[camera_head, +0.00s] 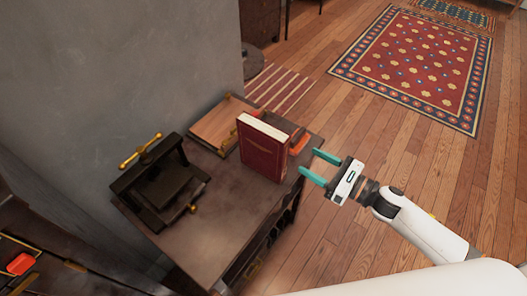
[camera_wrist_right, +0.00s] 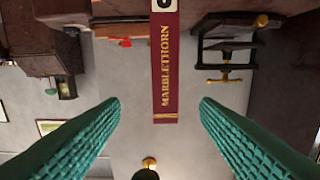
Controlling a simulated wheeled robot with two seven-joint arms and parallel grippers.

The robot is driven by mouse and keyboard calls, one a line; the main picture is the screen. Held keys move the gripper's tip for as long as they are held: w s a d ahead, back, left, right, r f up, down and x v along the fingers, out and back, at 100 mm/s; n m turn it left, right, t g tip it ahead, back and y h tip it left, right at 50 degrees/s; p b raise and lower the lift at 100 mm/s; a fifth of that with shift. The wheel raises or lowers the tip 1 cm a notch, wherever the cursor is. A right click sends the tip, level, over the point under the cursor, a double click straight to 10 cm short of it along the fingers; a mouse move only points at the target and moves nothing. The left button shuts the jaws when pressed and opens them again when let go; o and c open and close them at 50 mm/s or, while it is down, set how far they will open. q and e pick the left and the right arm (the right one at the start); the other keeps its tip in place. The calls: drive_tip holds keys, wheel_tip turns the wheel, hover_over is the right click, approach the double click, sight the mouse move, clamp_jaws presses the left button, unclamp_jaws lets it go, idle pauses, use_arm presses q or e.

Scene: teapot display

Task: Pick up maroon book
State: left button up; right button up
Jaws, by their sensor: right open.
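The maroon book (camera_head: 262,148) stands upright on a small dark wooden table (camera_head: 190,222) in the head view, its cream page edges showing on top. My right gripper (camera_head: 312,165) is open and empty just to the right of the book, its teal fingers pointing toward it without touching. In the right wrist view the book's spine (camera_wrist_right: 166,70), lettered MARBLETHORN, lies between the lines of the two open fingers (camera_wrist_right: 160,105), beyond their tips. My left gripper is in neither view.
A dark book press (camera_head: 160,180) with brass handles stands left of the book. A wooden board (camera_head: 222,125) lies behind the book, with an orange object (camera_head: 297,140) near the table's right edge. Open floor lies right of the table, with a patterned rug (camera_head: 415,65) farther back.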

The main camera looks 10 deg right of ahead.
sight(287, 149)
drive_tip(key=x, duration=0.2)
drive_tip(key=p+x, duration=0.1)
drive_tip(key=x, duration=0.1)
drive_tip(key=p+x, duration=0.1)
drive_tip(key=x, duration=0.1)
drive_tip(key=shift+a+r, duration=0.2)
drive_tip(key=shift+r, duration=0.05)
drive_tip(key=shift+w+a+p, duration=0.3)
drive_tip(key=shift+a, duration=0.15)
drive_tip(key=p+x, duration=0.1)
drive_tip(key=x, duration=0.3)
drive_tip(key=shift+w+a+p, duration=0.15)
drive_tip(key=shift+a+p, duration=0.15)
drive_tip(key=shift+p, duration=0.1)
drive_tip(key=shift+d, duration=0.1)
drive_tip(key=shift+c, duration=1)
clamp_jaws()
drive_tip(key=shift+r, duration=0.15)
